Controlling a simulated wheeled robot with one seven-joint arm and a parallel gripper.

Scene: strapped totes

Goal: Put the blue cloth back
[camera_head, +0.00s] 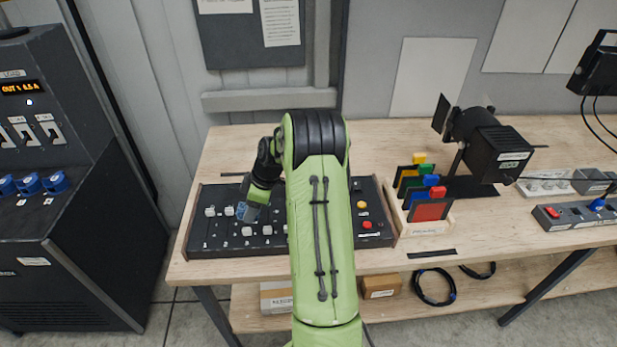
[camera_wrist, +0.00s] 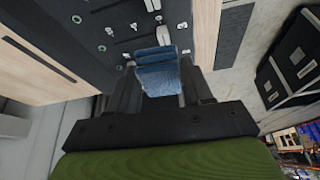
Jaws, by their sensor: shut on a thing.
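A folded blue cloth (camera_wrist: 158,76) is between the two fingers of my gripper (camera_wrist: 157,66) in the wrist view. My gripper is shut on it. In the head view my gripper (camera_head: 250,211) is over the left part of the black control desk (camera_head: 212,243), and a bit of the blue cloth (camera_head: 241,210) shows at its tip. The desk has rows of white sliders and knobs. I cannot tell whether the cloth touches the desk. My arm hides the middle of the desk.
A wooden rack of coloured cards (camera_head: 428,228) stands right of the desk on the wooden workbench (camera_head: 520,265). A black stage lamp (camera_head: 490,150) and power strips (camera_head: 575,213) are farther right. A dark power cabinet (camera_head: 75,270) stands at the left. Boxes and cables lie on the lower shelf.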

